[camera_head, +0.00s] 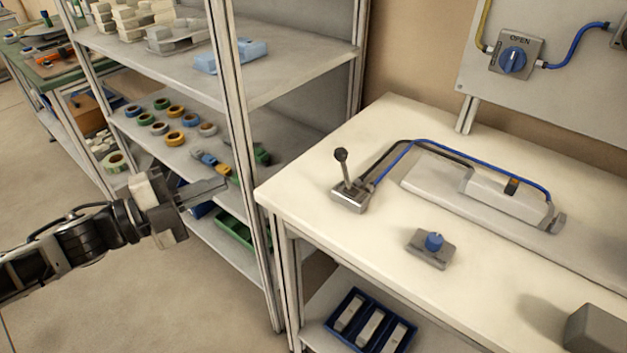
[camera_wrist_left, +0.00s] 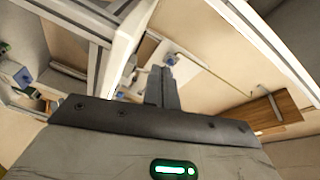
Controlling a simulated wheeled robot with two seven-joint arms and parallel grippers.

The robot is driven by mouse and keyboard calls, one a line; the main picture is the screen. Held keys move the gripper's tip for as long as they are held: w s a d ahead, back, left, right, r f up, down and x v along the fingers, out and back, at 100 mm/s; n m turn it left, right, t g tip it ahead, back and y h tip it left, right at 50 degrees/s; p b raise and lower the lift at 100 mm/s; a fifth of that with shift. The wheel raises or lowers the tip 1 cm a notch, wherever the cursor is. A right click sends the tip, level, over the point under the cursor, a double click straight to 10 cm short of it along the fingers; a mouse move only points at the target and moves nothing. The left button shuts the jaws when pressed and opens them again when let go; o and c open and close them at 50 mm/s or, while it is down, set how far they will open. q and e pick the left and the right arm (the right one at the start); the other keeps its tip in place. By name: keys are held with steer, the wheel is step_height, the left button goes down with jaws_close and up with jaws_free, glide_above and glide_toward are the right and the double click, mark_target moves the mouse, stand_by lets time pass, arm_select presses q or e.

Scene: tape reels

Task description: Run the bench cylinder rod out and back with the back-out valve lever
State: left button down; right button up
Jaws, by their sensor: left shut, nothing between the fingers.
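The valve lever (camera_head: 342,165) with a dark ball knob stands on a small metal valve block (camera_head: 350,197) near the left end of the white bench (camera_head: 300,190). The bench cylinder (camera_head: 505,192) lies on a grey base plate (camera_head: 425,180) to the right of the valve. A dark hose and a blue hose (camera_head: 460,150) run from the valve to it. I cannot make out how far its rod is out. My left gripper (camera_head: 222,186) is shut and empty, left of the bench in front of the shelf, clear of the lever. Its fingers (camera_wrist_left: 162,85) also show in the left wrist view.
A blue knob (camera_head: 434,241) on a plate sits at the bench front. A wall panel has a blue rotary valve (camera_head: 513,60) marked OPEN. Shelf posts (camera_head: 238,130) stand between my left arm and the bench. Tape reels (camera_head: 175,138) lie on the shelf. A grey block (camera_head: 596,330) is at lower right.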

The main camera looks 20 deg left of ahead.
arm_select(q)
steer(key=d+r+m+g+h, duration=0.1)
steer(key=m, duration=0.1)
steer(key=d+r+m+g+h, duration=0.1)
steer(key=r+m, duration=0.1)
steer(key=m, duration=0.1)
steer(key=s+d+r+m+g+h+b, duration=0.1)
steer(key=m+g+h, duration=0.1)
steer(key=shift+d+r, duration=0.2)
steer(key=shift+d, duration=0.1)
steer(key=shift+w, duration=0.1)
